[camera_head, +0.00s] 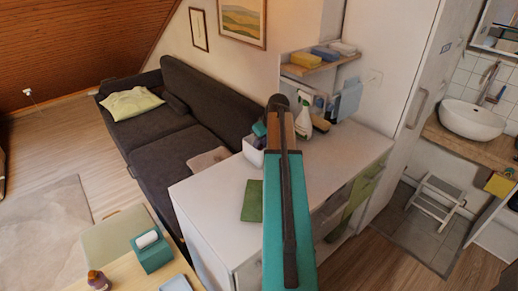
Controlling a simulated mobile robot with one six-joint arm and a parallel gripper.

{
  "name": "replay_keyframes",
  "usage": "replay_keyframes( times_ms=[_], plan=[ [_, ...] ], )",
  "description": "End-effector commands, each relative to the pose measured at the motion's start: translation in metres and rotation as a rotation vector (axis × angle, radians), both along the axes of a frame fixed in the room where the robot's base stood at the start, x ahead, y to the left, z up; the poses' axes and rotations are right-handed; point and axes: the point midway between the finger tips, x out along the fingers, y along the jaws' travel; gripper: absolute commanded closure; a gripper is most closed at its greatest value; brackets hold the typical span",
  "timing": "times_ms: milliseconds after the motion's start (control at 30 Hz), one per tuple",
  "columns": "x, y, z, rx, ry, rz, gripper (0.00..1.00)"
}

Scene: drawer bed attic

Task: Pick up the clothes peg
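I cannot make out a clothes peg in the head view; it may be too small or hidden. My arm reaches up through the middle of the view, over the white cabinet (215,222). Its far end is near the back part of the cabinet top. I cannot make out my gripper's fingers. The arm covers part of the cabinet top and some things behind it.
A green cloth or book (252,201) lies on the cabinet. A spray bottle (304,122) stands at its back. A dark sofa (165,130) is behind left. A wooden table (128,272) with a tissue box (152,252) is front left. A washbasin (472,119) is right.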

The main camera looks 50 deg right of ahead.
Motion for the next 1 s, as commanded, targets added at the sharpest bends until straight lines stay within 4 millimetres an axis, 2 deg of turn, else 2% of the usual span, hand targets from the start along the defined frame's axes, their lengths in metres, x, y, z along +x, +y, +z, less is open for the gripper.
replay_keyframes(
  times_ms=[400,1000],
  plan=[
    [0.011,-0.001,-0.030,0.001,0.001,0.000,0.72],
    [0.012,-0.001,-0.031,0.000,0.000,0.001,0.72]
  ],
)
